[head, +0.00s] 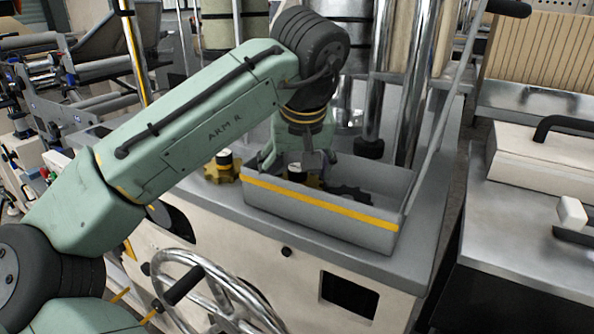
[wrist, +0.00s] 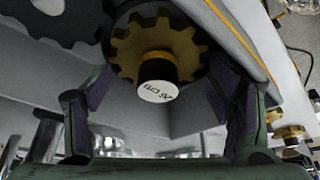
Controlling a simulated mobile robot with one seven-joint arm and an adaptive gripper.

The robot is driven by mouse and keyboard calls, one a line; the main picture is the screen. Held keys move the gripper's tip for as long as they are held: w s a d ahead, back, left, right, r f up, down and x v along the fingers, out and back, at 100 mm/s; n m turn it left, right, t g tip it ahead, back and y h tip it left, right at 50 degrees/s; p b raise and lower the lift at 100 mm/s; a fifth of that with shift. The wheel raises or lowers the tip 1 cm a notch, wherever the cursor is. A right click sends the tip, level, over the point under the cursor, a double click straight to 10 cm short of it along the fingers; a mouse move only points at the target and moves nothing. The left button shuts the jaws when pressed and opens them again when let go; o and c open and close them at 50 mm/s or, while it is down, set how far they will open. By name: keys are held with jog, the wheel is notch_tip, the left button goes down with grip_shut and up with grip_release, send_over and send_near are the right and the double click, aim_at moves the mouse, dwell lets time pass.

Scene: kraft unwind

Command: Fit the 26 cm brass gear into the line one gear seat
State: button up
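A brass gear (wrist: 155,50) with a dark hub and a white label (wrist: 157,92) lies in a grey tray. The label is upside down and seems to read 26 CM. In the head view this gear (head: 312,181) is partly hidden by my gripper (head: 308,160), which reaches down into the tray. In the wrist view my gripper (wrist: 158,88) is open, with one finger on each side of the gear's hub and a gap to it. I cannot make out the line one gear seat.
The grey tray (head: 300,214) with a yellow stripe stands on a machine top; its walls surround the gripper. A dark gear (head: 352,194) lies in it to the right. Another brass gear (head: 222,166) stands outside, left. Chrome columns (head: 412,85) rise behind. A handwheel (head: 215,300) is in front.

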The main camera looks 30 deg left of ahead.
jog(key=o, duration=0.3)
jog(key=shift+f, duration=0.1)
jog(key=shift+s+r, duration=0.1)
jog(key=shift+r, duration=0.45)
jog(key=v, duration=0.6)
jog(key=shift+s+d+r, duration=0.1)
jog(key=shift+d+r, duration=0.05)
jog(key=shift+d, duration=0.1)
